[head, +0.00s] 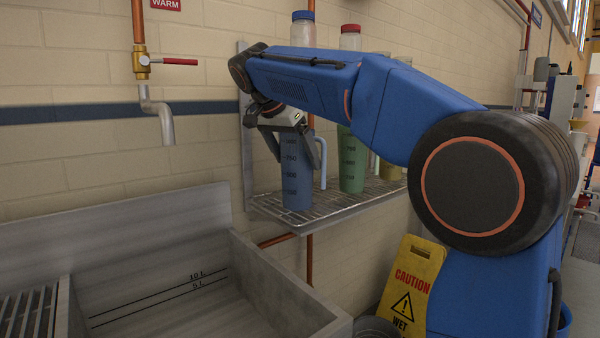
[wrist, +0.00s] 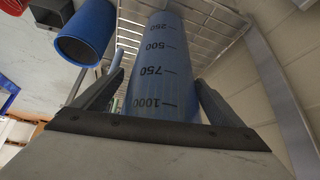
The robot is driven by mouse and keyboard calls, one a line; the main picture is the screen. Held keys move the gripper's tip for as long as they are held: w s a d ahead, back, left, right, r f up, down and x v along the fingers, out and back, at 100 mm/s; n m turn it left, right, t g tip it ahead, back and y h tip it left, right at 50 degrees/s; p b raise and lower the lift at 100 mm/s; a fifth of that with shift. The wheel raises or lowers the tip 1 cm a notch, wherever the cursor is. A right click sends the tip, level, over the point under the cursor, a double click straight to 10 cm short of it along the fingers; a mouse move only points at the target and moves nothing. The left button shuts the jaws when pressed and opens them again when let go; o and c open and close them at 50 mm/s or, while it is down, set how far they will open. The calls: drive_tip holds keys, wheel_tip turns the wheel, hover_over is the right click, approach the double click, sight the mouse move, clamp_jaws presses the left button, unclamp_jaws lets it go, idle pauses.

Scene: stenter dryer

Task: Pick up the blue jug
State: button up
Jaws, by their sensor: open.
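The blue jug (head: 297,180) stands upright on the wire rack shelf, with dark volume marks on its side and its handle to the right. In the wrist view the blue jug (wrist: 160,75) fills the middle, and its marks appear upside down. My gripper (head: 296,155) is at the jug's upper part. In the wrist view its two dark fingers (wrist: 163,105) are apart, one on each side of the jug. I cannot tell whether either finger touches the jug.
A green jug (head: 352,163) stands right of the blue one on the wire shelf (head: 325,206), with a yellowish jug (head: 391,172) beyond. Capped bottles (head: 303,30) stand above. A sink (head: 180,290) lies below left, under a pipe spout (head: 163,125). A yellow caution sign (head: 411,285) stands below the shelf.

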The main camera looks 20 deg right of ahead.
drive_tip(key=c, duration=1.1)
drive_tip(key=shift+c, duration=0.2)
